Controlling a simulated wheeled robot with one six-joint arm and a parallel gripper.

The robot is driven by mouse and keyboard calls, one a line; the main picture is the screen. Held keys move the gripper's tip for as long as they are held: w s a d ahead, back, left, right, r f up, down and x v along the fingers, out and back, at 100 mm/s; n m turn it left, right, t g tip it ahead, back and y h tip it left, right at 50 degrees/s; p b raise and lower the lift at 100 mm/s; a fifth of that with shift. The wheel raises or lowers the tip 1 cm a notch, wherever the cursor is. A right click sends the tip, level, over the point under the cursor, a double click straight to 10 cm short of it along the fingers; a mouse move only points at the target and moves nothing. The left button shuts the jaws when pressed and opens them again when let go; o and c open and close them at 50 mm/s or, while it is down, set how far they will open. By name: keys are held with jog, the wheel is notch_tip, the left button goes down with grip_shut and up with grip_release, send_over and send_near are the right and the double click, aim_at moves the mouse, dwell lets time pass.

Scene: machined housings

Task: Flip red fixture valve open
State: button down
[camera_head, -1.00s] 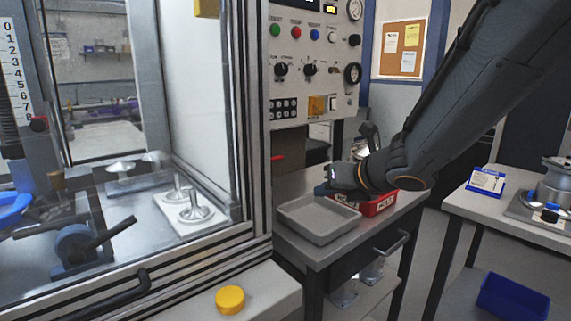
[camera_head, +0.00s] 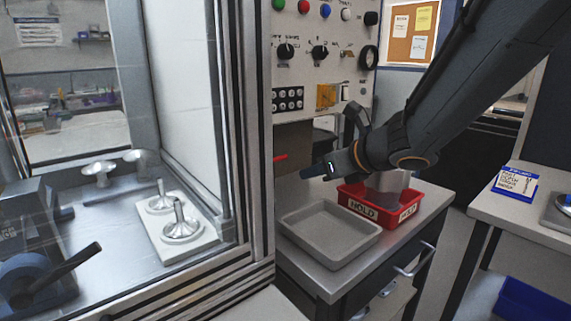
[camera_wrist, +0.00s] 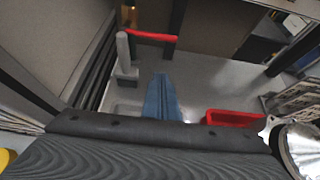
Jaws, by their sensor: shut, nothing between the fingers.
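The red valve handle (camera_head: 280,157) shows in the head view as a short red bar beside the cabinet frame, above the bench. In the wrist view a red bar (camera_wrist: 150,36), apparently the same handle, lies ahead of the fingers near an upright grey post (camera_wrist: 125,55). My gripper (camera_head: 306,174) points left, just right of and slightly below the handle in the head view, with a visible gap. In the wrist view its blue fingers (camera_wrist: 162,98) are together and empty, short of the red bar. The valve's body is mostly hidden.
A grey tray (camera_head: 330,258) and a red HOLD bin (camera_head: 350,205) sit on the bench below my arm. The glass-fronted cabinet frame (camera_head: 250,150) stands close on the left. A control panel (camera_head: 325,20) rises behind. A second table (camera_head: 500,215) is at right.

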jog(key=b+x, duration=0.1)
jog(key=x, duration=0.8)
jog(key=shift+w+f, duration=0.15)
jog(key=shift+w+a+r+p, duration=0.1)
jog(key=shift+w+r+p, duration=0.1)
jog(key=shift+r+p, duration=0.35)
jog(key=shift+w+a+r+p, duration=0.15)
jog(key=shift+r+p, duration=0.15)
jog(key=shift+r, duration=0.45)
jog(key=shift+w+a+r+p, duration=0.1)
jog(key=shift+w+r+p, duration=0.1)
jog(key=shift+r+p, duration=0.35)
jog(key=shift+w+b, duration=0.1)
jog(key=shift+b, duration=0.2)
